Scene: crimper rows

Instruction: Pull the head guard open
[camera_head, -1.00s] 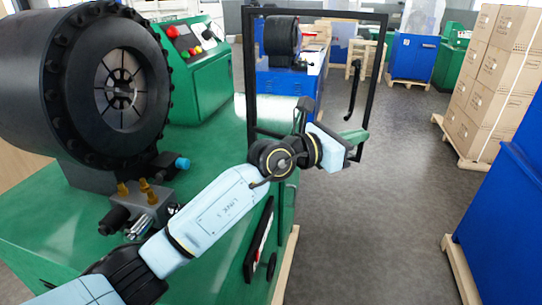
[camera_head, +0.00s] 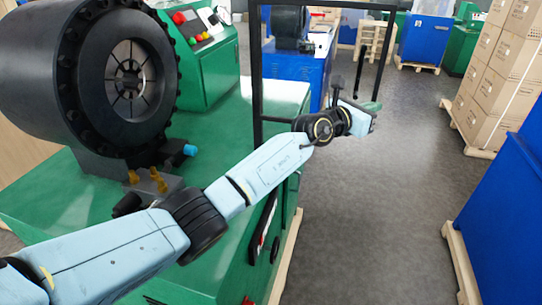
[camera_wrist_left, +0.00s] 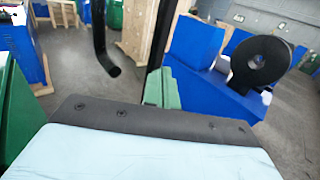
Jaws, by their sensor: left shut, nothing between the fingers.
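My left gripper (camera_head: 369,106) has green fingers, lying just below the handle in the head view and partly behind my wrist. In the left wrist view its shut, empty fingers (camera_wrist_left: 162,90) are right of and apart from the handle's lower end. My right gripper is out of view.
The black round crimper head (camera_head: 128,80) stands on a green machine base (camera_head: 50,215) at left. A blue machine (camera_head: 310,70) is behind the guard. Stacked cartons (camera_head: 500,80) and a blue cabinet (camera_head: 500,210) stand at right. The grey floor between is clear.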

